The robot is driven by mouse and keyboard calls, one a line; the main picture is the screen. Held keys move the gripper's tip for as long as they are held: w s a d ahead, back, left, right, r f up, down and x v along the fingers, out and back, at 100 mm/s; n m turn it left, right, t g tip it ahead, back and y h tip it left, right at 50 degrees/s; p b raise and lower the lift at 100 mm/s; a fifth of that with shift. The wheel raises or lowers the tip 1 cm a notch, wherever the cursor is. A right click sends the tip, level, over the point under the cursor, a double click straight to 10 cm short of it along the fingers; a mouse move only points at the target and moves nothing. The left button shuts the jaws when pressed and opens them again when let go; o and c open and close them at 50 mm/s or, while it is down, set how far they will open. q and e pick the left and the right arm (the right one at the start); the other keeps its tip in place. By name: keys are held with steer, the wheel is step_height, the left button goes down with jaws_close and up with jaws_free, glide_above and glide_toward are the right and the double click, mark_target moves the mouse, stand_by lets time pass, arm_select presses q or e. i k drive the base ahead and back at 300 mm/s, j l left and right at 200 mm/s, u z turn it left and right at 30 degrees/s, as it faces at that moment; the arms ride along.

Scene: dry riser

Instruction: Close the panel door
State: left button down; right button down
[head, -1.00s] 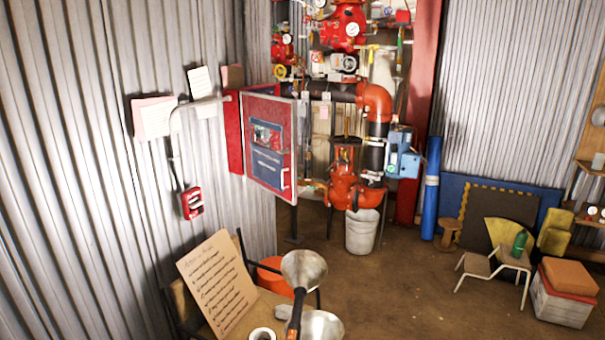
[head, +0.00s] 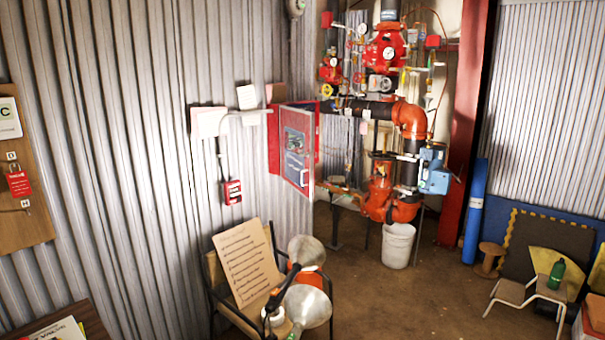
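The red panel box (head: 274,134) is mounted on the corrugated wall, left of the red pipework. Its panel door (head: 298,146) has a pale frame and a blue and red face. The door stands open, swung out from the box toward the room. A small handle or latch seems to show near the door's lower right edge, but it is too small to be sure. Neither of my grippers is in the head view.
A white bucket (head: 398,246) sits under the pipes. Brown floor (head: 400,305) is clear at centre right. A stool (head: 514,291) stands at right.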

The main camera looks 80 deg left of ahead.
mark_target(297, 172)
steer(key=i+u, duration=0.45)
steer(key=i+l+u, duration=0.35)
steer(key=i+u, duration=0.15)
steer(key=i+j+u, duration=0.15)
steer(key=i+u, duration=0.15)
steer(key=u, duration=0.15)
steer(key=i+u, duration=0.6)
steer(key=u, duration=0.25)
steer(key=i+l+u, duration=0.2)
steer(key=u, duration=0.2)
steer(key=i+l+u, duration=0.3)
steer(key=u, duration=0.15)
